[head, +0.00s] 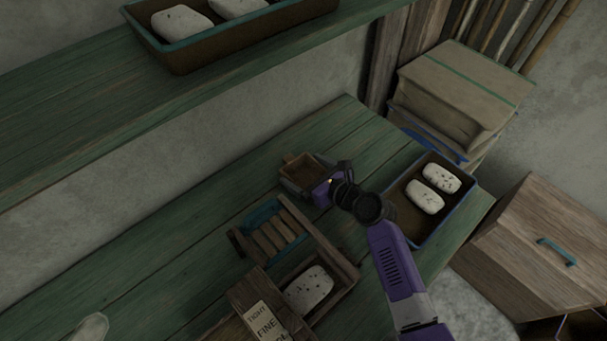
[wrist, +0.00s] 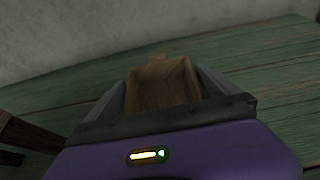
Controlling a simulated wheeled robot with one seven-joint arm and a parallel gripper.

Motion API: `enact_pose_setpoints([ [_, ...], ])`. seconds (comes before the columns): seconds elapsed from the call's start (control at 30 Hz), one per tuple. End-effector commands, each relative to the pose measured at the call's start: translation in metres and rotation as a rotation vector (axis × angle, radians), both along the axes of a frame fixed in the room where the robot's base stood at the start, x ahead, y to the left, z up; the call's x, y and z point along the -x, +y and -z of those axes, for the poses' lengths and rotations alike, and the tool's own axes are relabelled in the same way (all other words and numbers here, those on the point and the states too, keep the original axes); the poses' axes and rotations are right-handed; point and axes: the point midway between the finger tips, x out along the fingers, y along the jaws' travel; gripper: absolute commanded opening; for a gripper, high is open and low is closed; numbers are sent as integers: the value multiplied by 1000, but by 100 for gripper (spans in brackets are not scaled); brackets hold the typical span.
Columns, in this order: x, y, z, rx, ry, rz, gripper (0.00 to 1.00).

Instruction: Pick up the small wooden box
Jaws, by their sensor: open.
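The small wooden box (head: 299,166) is open-topped and brown. It sits on the green plank table (head: 180,245), a little left of the blue-rimmed tray. My gripper (head: 306,175) is at the box with its jaws open. In the wrist view the box (wrist: 162,84) lies between the two grey fingers (wrist: 164,76), one on each side. The inside of the box looks empty. The near end of the box is hidden behind my gripper's body. I cannot tell whether the fingers touch its sides.
A tray (head: 408,211) with two speckled pale stones stands right of my gripper. A slatted wooden frame (head: 271,236) and a compartment with another stone (head: 309,290) are in front. A shelf (head: 100,130) bears a stone tray. A wooden cabinet (head: 540,245) stands right.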

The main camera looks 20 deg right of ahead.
Motion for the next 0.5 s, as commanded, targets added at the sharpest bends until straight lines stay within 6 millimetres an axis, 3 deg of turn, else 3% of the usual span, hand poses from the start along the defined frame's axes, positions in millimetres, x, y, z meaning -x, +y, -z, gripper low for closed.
enact_pose_setpoints([
  [0.3,-6,2,3,1,0,1,100],
  [0.5,-6,2,3,1,0,1,63],
])
